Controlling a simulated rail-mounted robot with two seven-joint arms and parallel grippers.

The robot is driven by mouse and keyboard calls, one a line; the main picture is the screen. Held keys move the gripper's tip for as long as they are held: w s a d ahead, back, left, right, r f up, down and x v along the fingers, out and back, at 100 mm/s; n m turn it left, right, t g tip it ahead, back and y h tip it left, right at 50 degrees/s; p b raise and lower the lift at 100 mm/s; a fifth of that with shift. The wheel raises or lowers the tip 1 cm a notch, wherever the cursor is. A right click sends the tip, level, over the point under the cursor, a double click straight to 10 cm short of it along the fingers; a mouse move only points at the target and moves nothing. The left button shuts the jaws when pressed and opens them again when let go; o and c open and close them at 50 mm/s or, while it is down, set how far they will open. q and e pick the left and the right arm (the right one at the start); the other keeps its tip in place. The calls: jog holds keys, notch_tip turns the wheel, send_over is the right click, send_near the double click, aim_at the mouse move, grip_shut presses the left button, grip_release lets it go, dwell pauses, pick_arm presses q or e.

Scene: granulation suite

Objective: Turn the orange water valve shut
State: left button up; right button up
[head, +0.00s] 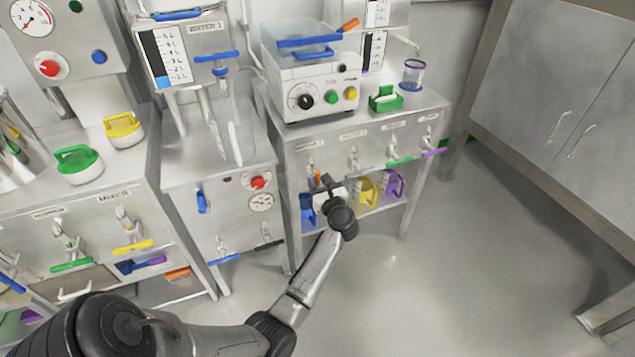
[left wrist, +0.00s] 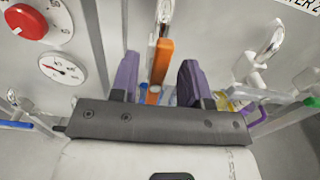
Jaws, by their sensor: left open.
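The orange valve handle (head: 318,176) hangs below a metal tap on the front of the right-hand steel cabinet. In the left wrist view the orange handle (left wrist: 160,62) points down toward my palm, below a shiny metal ring. My left gripper (head: 325,182) is at this tap with its jaws open. In the left wrist view the purple fingers of my left gripper (left wrist: 158,75) stand one on each side of the handle, with a gap visible on both sides. I cannot tell whether either finger touches it. My wrist partly hides the handle in the head view. My right gripper is not in view.
Green (head: 400,161) and purple (head: 434,152) valve handles are to the right on the same cabinet. A blue jug (head: 307,211), a yellow jug (head: 366,190) and a purple jug (head: 394,184) stand on the shelf below. The floor to the right is clear.

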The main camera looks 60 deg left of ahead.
pick_arm(q)
jog(key=shift+w+a, duration=0.2)
jog(key=shift+a, duration=0.85)
grip_shut()
